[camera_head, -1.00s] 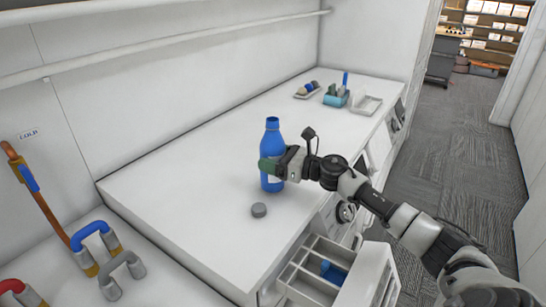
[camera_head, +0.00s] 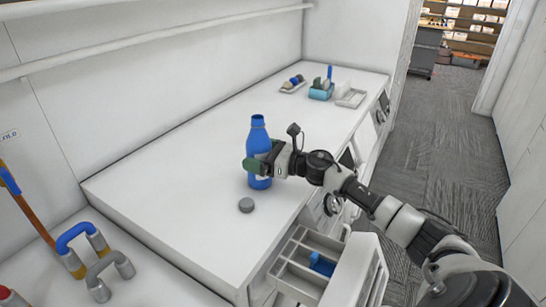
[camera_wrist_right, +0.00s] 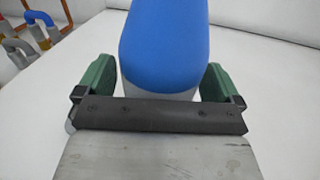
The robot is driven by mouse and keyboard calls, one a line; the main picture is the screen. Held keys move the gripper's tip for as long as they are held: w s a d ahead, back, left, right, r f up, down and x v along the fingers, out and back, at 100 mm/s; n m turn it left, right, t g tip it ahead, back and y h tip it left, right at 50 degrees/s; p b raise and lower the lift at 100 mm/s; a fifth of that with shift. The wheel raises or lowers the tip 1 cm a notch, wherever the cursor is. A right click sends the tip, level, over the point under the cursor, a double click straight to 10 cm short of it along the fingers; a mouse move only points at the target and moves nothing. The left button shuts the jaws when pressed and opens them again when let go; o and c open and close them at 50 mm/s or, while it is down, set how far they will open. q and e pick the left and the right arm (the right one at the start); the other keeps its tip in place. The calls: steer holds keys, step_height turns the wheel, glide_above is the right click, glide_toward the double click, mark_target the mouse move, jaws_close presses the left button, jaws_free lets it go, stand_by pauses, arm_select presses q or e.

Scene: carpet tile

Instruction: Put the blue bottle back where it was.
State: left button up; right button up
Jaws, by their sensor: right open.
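The blue bottle (camera_head: 257,140) stands upright on the white counter, open at the top with a pale label band. My right gripper (camera_head: 256,166) is at the bottle's lower half, its green-padded fingers on either side of it. In the right wrist view the bottle (camera_wrist_right: 165,45) rises between the two green fingers of the right gripper (camera_wrist_right: 158,85). The fingers are open, with small gaps showing beside the bottle. A round grey cap (camera_head: 246,205) lies on the counter in front of the bottle. My left gripper is not in view.
An open drawer (camera_head: 300,262) with a blue item inside is below the counter's front edge. A teal holder (camera_head: 321,92), a small tray (camera_head: 292,85) and a white tray (camera_head: 351,98) stand at the far end. Pipes with blue and grey handles are at left. The mid-counter is clear.

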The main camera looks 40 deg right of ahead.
steer(key=b+v, duration=0.4)
steer(key=v, duration=0.6)
steer(key=shift+s+d+f+b, duration=0.1)
steer(key=shift+s+b, duration=0.15)
steer(key=shift+b, duration=0.05)
steer(key=shift+v, duration=0.75)
